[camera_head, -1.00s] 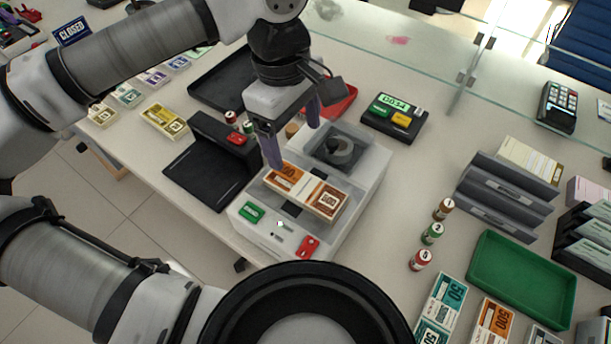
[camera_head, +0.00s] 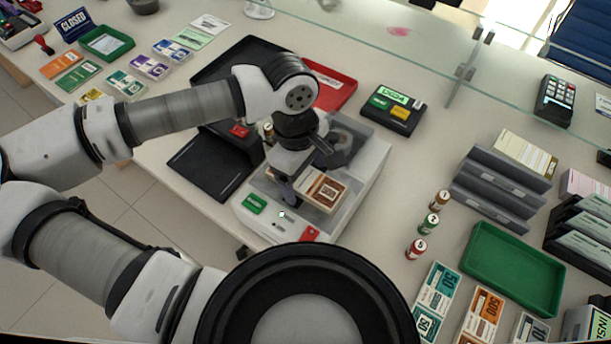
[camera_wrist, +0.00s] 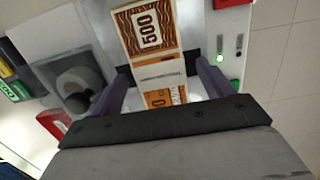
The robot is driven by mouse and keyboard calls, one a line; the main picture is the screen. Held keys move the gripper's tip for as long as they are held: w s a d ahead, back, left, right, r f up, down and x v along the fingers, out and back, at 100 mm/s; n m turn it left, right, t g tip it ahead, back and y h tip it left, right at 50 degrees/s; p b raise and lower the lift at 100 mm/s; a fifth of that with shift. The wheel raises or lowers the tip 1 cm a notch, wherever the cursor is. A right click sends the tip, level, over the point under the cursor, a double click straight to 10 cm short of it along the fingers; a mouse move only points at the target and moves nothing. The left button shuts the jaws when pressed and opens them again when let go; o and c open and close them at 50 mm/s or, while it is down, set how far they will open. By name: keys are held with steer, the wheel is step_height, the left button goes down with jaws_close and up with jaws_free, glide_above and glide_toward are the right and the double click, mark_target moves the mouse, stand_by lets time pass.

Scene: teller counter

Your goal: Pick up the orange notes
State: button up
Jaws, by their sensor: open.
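In the wrist view, an orange note stack (camera_wrist: 160,97) lies between the two purple fingers of my open gripper (camera_wrist: 165,70). I cannot tell whether a finger touches the notes.
Another orange 500 bundle (camera_head: 483,315) lies at the lower right beside a teal one (camera_head: 438,287). An orange note (camera_head: 62,65) lies at the far left. A green tray (camera_head: 512,270), small rolls (camera_head: 428,224) and a black machine (camera_head: 205,165) stand around. The machine's walls flank the gripper.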

steer(key=c, duration=1.2)
steer(key=shift+r, duration=0.15)
